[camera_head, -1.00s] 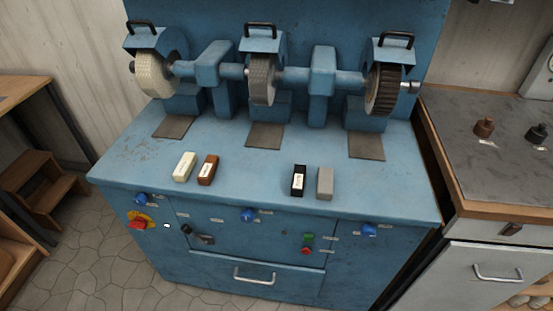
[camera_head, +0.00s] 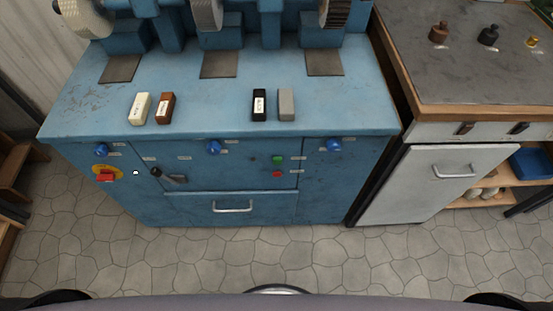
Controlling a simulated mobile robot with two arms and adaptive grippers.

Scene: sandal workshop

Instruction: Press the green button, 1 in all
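The green button (camera_head: 278,159) is a small round button on the front panel of the blue grinding machine (camera_head: 75,130), right of its middle. A red button (camera_head: 277,174) sits just below it. Nothing covers the green button. Neither of my grippers shows in the head view.
Blue knobs (camera_head: 214,147), a red switch on yellow (camera_head: 105,177), a black lever (camera_head: 157,172) and a drawer handle (camera_head: 232,208) are on the same front. Several blocks lie on top. A grey-topped bench (camera_head: 450,75) stands at right. The tiled floor (camera_head: 250,260) in front is clear.

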